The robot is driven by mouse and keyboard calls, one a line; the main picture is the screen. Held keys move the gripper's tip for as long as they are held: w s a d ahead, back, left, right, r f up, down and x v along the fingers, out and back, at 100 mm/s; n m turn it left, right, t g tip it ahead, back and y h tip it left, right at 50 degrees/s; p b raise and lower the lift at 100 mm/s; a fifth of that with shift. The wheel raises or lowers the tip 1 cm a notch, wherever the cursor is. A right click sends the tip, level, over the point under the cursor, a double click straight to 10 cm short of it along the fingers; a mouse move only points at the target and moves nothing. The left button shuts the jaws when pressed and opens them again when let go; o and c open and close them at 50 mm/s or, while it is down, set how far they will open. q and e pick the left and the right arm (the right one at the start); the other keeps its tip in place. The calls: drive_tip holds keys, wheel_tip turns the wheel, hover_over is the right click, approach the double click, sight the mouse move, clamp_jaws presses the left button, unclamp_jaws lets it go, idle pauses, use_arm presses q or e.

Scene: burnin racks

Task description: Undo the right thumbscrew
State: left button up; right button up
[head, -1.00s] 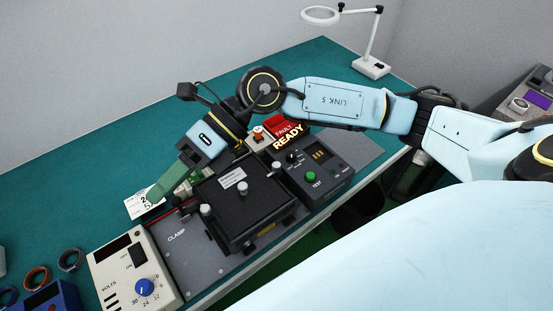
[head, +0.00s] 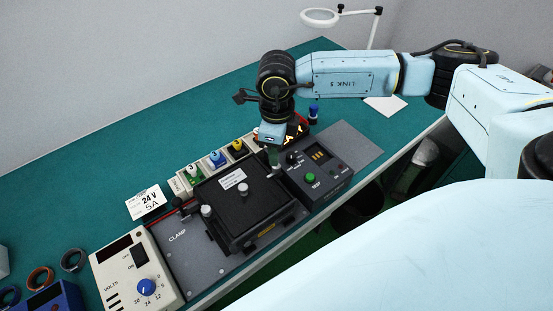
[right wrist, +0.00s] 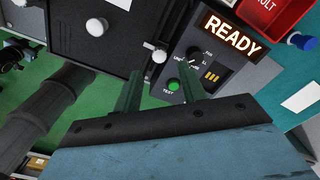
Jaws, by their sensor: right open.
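The black clamped box (head: 237,205) sits on the grey fixture plate, with a light left thumbscrew (head: 207,211) and a middle knob (head: 243,187). The right thumbscrew (right wrist: 160,57) is a pale round knob at the box's edge in the right wrist view. My left gripper is out of view.
The test panel with its green button (head: 311,177) adjoins the box on the right. A lit READY sign (right wrist: 232,37) stands behind. Numbered coloured blocks (head: 217,159) line the back. A voltage supply (head: 137,268) and 24 V card (head: 147,203) are left.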

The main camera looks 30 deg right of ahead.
sight(273, 171)
drive_tip(key=shift+f, duration=2.75)
clamp_jaws()
